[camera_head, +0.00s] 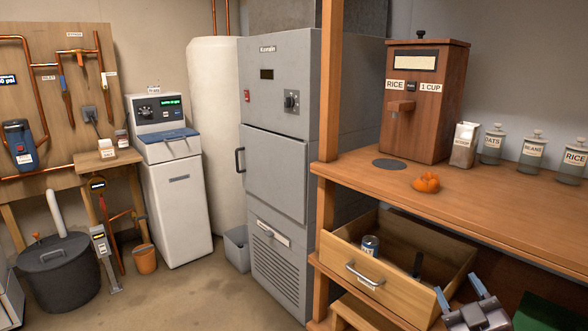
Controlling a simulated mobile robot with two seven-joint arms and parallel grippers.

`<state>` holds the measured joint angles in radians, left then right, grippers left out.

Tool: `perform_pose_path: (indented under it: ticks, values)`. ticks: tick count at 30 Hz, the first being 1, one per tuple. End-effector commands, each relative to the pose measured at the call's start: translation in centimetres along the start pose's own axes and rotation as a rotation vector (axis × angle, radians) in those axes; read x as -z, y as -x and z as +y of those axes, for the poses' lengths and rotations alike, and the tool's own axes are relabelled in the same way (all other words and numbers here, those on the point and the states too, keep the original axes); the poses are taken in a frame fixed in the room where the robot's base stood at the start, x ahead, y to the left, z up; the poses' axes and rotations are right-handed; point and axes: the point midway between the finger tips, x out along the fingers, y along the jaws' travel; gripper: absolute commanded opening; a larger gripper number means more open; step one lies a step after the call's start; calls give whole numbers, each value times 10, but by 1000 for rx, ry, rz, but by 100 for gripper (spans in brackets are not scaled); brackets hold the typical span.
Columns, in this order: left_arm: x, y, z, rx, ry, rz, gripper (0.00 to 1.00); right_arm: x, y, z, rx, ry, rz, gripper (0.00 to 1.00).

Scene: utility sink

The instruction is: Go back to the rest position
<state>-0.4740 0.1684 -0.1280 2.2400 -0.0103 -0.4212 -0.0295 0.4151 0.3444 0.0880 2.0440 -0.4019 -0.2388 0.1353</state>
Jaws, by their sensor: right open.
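My right gripper (459,291) shows at the bottom right of the head view. Its two fingers stand apart with nothing between them. It is in front of the wooden counter, just right of an open drawer (355,283), and appears apart from it. My left gripper is not in view.
The open drawer holds a can (370,246) and a dark upright item. On the wooden counter (480,205) are a rice dispenser (424,115), an orange object (426,183), a paper bag (465,145) and labelled jars (532,152).

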Motion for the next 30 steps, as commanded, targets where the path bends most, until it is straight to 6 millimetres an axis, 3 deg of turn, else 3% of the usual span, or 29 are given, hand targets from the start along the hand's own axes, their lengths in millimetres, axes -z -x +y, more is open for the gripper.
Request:
perform_pose_path:
  ticks: [1, 6, 15, 21, 30]
  values:
    - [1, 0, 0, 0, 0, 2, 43, -17, 21, -12, 27, -18, -51, 58]
    - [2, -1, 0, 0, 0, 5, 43, -62, 89, -44, 106, -79, -208, 58]
    - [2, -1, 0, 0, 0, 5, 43, -112, 224, -90, 222, -197, -493, 58]
    - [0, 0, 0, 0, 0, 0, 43, -122, 309, -110, 278, -279, -671, 58]
    - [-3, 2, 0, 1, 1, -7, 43, -117, 399, -125, 324, -371, -863, 58]
